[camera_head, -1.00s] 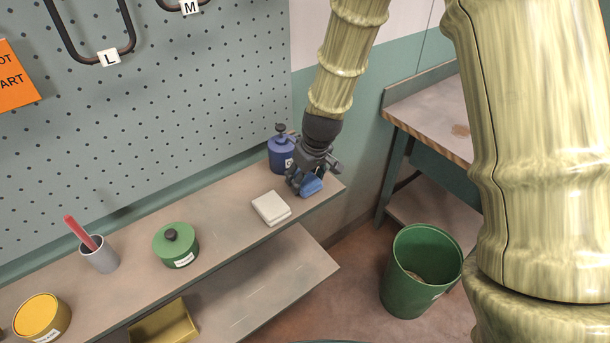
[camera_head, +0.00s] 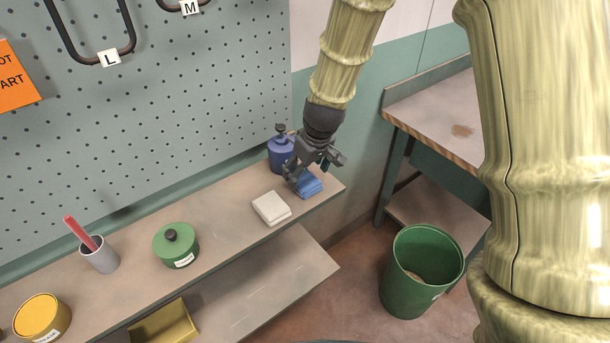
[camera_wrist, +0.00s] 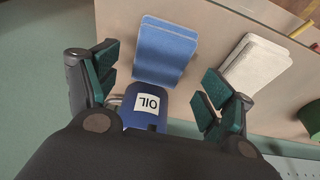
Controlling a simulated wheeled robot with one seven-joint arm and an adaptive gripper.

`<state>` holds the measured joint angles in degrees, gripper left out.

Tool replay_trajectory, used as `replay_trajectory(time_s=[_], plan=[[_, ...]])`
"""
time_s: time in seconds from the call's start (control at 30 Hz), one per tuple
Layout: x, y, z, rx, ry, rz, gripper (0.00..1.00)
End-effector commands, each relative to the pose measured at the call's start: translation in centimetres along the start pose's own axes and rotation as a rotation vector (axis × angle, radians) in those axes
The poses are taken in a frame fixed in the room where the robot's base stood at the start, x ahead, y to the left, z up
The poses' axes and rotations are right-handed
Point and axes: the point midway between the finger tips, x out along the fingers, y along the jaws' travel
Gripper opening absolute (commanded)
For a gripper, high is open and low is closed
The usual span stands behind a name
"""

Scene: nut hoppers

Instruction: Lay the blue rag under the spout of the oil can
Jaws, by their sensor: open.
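The blue rag (camera_head: 309,185) lies folded on the shelf near its right end; it also shows in the wrist view (camera_wrist: 165,50). The blue oil can (camera_head: 279,154) stands upright just behind the rag, and its OIL label shows in the wrist view (camera_wrist: 147,104). The rag appears right in front of the can; the spout is not clearly seen. My gripper (camera_head: 305,177) is open above the rag and can. In the wrist view its green-padded fingers (camera_wrist: 160,92) are spread wide on either side of the can, holding nothing.
A folded white cloth (camera_head: 271,208) lies left of the rag on the shelf (camera_head: 225,222). Further left stand a green tin (camera_head: 176,246), a grey cup with a red-handled tool (camera_head: 99,254) and a yellow tin (camera_head: 42,317). A green bin (camera_head: 422,270) stands on the floor.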

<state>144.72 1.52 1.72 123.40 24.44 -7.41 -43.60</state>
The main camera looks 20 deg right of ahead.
Motion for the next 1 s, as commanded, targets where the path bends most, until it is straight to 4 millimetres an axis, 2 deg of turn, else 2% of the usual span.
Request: replay_trajectory(time_s=[0.63,0.8,1.0], plan=[[-7.8,0.0,-0.1,0.001,0.003,0.002,0.82],[-9.2,0.0,-0.1,-0.001,0.002,0.001,0.82],[-10.0,0.0,0.0,0.0,0.0,0.0,0.82]])
